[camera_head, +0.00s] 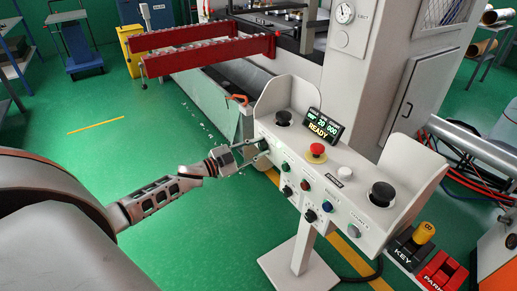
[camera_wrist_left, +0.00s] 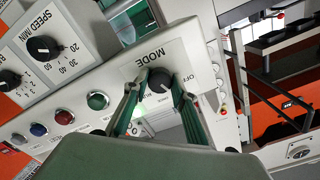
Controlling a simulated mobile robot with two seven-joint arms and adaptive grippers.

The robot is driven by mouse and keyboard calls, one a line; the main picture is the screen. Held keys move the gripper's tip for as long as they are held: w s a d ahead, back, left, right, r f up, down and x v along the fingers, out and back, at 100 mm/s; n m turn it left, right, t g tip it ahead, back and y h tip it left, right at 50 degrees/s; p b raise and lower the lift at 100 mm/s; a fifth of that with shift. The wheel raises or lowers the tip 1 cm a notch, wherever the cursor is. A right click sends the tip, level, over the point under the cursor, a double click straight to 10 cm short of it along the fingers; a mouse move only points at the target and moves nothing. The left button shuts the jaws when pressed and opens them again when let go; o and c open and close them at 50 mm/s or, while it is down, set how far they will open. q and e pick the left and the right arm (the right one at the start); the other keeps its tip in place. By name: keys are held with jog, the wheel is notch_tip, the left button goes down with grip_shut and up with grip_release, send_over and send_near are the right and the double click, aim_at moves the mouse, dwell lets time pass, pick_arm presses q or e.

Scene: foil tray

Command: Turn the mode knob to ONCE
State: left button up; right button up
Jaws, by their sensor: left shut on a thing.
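The black mode knob (camera_wrist_left: 160,80) sits on a pale plate marked MODE (camera_wrist_left: 148,58) in the left wrist view. An OFF mark (camera_wrist_left: 188,78) shows beside it. Other small lettering under the knob is too small to read, and I cannot tell which mark the knob points at. My left gripper (camera_wrist_left: 158,90) is shut on the knob, one finger on each side. In the head view my left gripper (camera_head: 258,152) reaches the left end of the control console's front (camera_head: 330,190), and the knob is mostly hidden there. My right gripper is not in view.
The console carries a red emergency button (camera_head: 317,150), two black palm buttons (camera_head: 381,193), a READY display (camera_head: 323,126), coloured push buttons and two speed dials (camera_head: 288,191). A machine with red rails (camera_head: 205,58) stands behind.

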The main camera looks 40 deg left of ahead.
pick_arm(q)
jog(key=m+b, duration=0.1)
jog(key=m, duration=0.3)
jog(key=shift+f, duration=0.15)
jog(key=m, duration=0.2)
jog(key=shift+m, duration=0.3)
jog(key=shift+m+b, duration=0.4)
jog(key=shift+m, duration=0.5)
jog(key=o, duration=1.1)
